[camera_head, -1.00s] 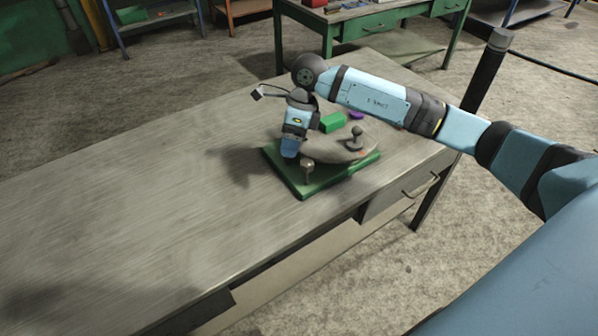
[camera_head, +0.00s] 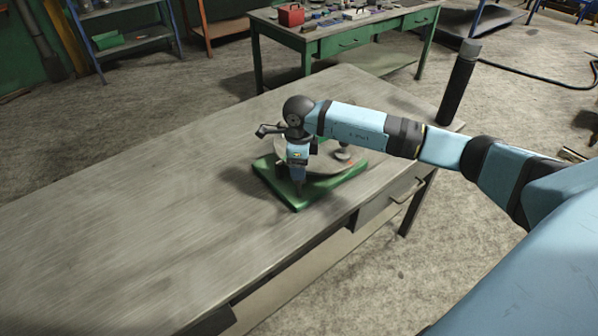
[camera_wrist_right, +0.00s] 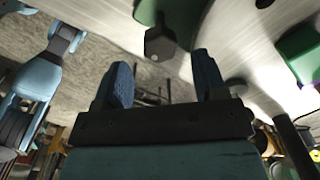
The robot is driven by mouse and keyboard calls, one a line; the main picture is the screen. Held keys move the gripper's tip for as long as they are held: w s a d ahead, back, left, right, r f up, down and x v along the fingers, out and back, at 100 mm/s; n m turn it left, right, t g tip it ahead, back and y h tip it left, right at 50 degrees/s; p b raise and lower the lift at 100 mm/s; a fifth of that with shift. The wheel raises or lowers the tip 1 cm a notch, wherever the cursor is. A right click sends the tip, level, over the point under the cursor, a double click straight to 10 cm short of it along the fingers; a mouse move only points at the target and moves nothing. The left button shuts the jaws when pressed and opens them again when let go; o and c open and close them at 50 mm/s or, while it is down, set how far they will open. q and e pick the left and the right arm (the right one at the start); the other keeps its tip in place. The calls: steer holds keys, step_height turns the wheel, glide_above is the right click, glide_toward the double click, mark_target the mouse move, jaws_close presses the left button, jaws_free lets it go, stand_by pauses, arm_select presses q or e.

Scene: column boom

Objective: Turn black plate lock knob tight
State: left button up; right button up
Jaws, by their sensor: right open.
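A green base plate (camera_head: 325,189) with a round grey disc (camera_head: 322,162) on it lies on the workbench in the head view. My right gripper (camera_head: 298,186) points down over its front left corner. A front knob that stood there is hidden behind the gripper. Another dark knob (camera_head: 343,152) stands at the disc's right side, partly behind my arm. In the right wrist view a black knob (camera_wrist_right: 160,43) sits just beyond the blue fingertips, roughly in line with the gap between them. The right gripper (camera_wrist_right: 162,62) is open, and nothing is between its fingers. My left gripper does not show.
The grey workbench (camera_head: 150,220) is clear on its left. A green block (camera_wrist_right: 301,50) shows at the right of the wrist view. A dark post (camera_head: 459,82) stands at the bench's far right end. A green bench (camera_head: 340,40) with small items stands behind.

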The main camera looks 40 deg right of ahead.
mark_target(299, 186)
steer(key=shift+f, duration=2.05)
steer(key=c, duration=0.9)
